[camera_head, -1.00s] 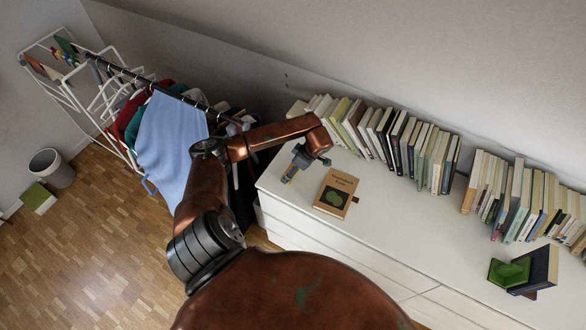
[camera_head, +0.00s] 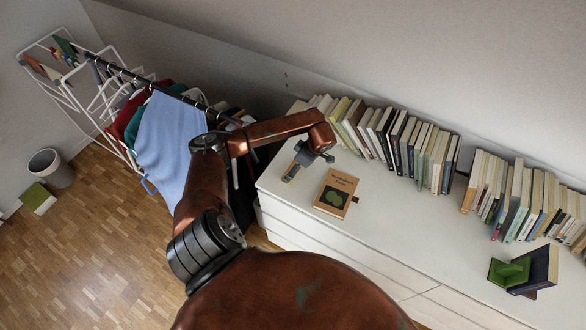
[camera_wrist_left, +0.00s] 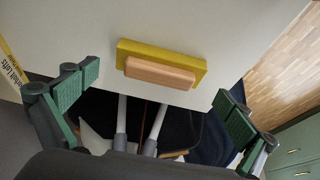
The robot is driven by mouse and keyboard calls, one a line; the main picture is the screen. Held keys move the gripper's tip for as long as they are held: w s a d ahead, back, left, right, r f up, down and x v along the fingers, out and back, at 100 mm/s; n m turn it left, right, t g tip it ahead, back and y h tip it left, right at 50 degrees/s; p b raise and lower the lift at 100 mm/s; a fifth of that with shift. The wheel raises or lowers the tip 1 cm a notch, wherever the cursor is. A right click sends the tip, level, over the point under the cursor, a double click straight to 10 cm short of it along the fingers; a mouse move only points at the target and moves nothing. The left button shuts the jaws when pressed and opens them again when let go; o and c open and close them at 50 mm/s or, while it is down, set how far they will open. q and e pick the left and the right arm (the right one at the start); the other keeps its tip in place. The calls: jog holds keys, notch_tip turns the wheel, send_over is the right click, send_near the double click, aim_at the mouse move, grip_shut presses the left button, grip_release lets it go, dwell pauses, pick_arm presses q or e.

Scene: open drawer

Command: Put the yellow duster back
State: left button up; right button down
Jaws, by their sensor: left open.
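The yellow duster (camera_wrist_left: 160,72), a yellow pad with a wooden block on it, lies on the white dresser top near its edge in the left wrist view. My left gripper is open, with its green-padded fingers to either side of and below the duster in that view (camera_wrist_left: 158,88), apart from it. In the head view my left gripper (camera_head: 291,176) hangs over the left end of the dresser (camera_head: 400,215); I cannot make out the duster clearly there. My right gripper is not in view.
A brown book (camera_head: 336,192) lies right of my gripper on the dresser. Rows of books (camera_head: 385,140) stand along the wall. A green and navy object (camera_head: 525,271) is at the right. A clothes rack with a blue cloth (camera_head: 170,140) stands left of the dresser.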

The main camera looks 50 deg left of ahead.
pick_arm(q)
jog(key=v, duration=0.9)
jog(key=shift+r, duration=0.2)
jog(key=shift+d, duration=0.1)
